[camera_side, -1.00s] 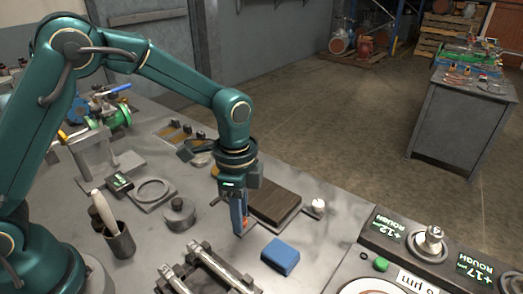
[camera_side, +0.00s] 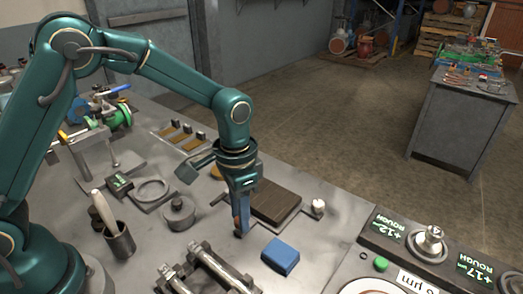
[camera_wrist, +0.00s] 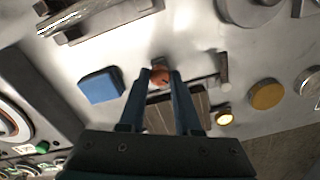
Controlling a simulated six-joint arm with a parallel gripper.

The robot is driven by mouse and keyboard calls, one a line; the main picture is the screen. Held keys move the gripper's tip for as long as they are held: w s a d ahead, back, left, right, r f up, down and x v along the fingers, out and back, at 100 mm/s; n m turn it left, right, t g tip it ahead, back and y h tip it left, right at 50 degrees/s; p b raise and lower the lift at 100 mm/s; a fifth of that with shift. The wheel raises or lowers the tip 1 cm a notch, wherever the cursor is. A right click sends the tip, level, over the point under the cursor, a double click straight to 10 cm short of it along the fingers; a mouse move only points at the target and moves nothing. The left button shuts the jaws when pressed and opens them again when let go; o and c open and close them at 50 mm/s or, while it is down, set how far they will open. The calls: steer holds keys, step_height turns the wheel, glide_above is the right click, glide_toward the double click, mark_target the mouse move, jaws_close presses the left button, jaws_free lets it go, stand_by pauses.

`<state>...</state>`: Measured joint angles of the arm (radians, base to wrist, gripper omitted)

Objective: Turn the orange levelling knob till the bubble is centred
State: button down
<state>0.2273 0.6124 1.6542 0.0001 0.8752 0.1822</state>
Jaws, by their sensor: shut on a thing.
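My gripper (camera_side: 240,229) points down at the bench, left of the blue block (camera_side: 280,256). In the wrist view its two blue fingers (camera_wrist: 160,78) are shut on the orange levelling knob (camera_wrist: 160,71), one finger on each side. In the side view the fingers hide most of the knob, and only a small reddish-orange sliver (camera_side: 236,222) shows. I cannot make out a bubble in either view.
The blue block also shows in the wrist view (camera_wrist: 101,86), close to the knob. A dark brown slab (camera_side: 276,201) lies right behind my gripper. A metal rail fixture (camera_side: 208,270) stands in front.

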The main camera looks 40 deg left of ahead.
steer(key=shift+n, duration=1.4)
steer(key=shift+r, duration=0.1)
steer(key=c, duration=0.6)
jaws_free()
steer(key=shift+r, duration=2.55)
